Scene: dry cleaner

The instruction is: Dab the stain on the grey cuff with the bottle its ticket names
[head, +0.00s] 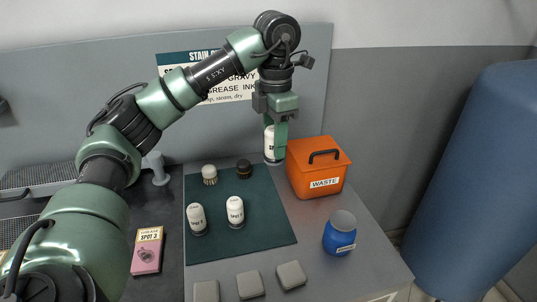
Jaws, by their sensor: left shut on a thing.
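My left gripper (279,126) points down over the far right part of the dark green mat (265,218). It is shut on a white bottle (269,146), which is upright and partly hidden behind the fingers; its label cannot be read. Two more white bottles marked SPOT, a left one (197,219) and a right one (236,211), stand on the mat; their numbers are too small to read. I cannot make out a grey cuff. My right gripper is out of view.
An orange WASTE bin (329,171) stands right of the mat, close to the held bottle. A blue jar (339,235) stands nearer. Grey pads (250,284) line the front.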

